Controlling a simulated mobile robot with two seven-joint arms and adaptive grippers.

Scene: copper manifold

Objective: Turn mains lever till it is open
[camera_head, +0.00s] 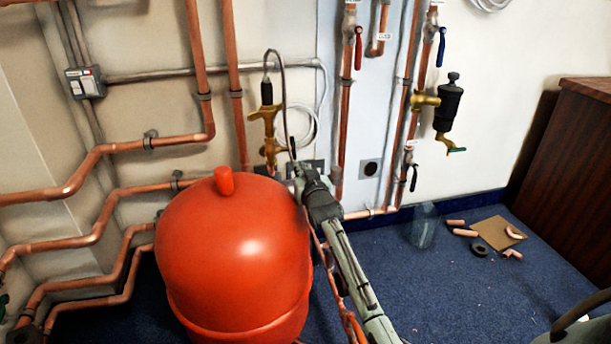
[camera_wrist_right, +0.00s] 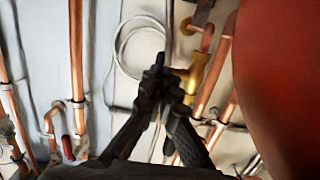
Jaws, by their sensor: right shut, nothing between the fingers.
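No lever carries a label I can read as mains, so I cannot tell which one it is. A red lever (camera_head: 358,48) hangs down on a copper pipe at top centre, and a blue lever (camera_head: 441,47) hangs right of it. A small black lever (camera_head: 413,178) sits lower on the right pipe. My right gripper (camera_head: 297,172) is beside the red tank, in front of the wall below and right of a brass valve fitting (camera_head: 268,118). Its fingers are shut and empty in the wrist view (camera_wrist_right: 166,80), close to brass in that picture. My left gripper is not in view.
The red tank (camera_head: 232,250) stands directly left of my right arm. Copper pipes (camera_head: 100,150) run along the left wall. A brown cabinet (camera_head: 575,150) is at right.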

